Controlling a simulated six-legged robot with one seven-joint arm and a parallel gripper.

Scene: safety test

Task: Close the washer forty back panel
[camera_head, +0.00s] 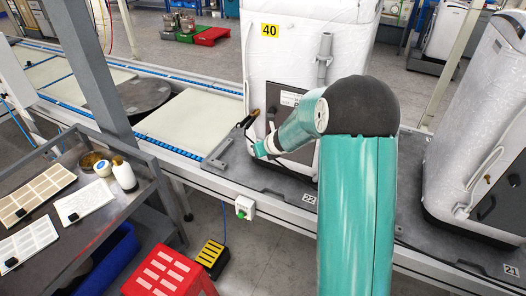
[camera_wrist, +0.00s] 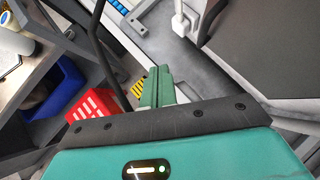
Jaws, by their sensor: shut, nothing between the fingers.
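The washer marked 40 (camera_head: 300,45) is a white-wrapped unit standing on a grey pallet on the conveyor, at the top middle of the head view. Its dark grey back panel (camera_head: 275,98) carries a white label and is partly hidden by my arm. I cannot tell how far open the panel stands. My gripper (camera_head: 258,151) is in front of the panel's lower left part; contact cannot be made out. In the wrist view its green fingers (camera_wrist: 156,86) are together with nothing between them. A large dark grey surface (camera_wrist: 270,50), likely the panel, fills the right there.
A grey hose (camera_head: 324,60) runs down the washer's back. A second washer, marked 21 (camera_head: 475,120), stands at right. A cart (camera_head: 110,225) with trays and bottles is at left. A red box (camera_head: 170,272) and a yellow-black step (camera_head: 212,255) stand on the floor.

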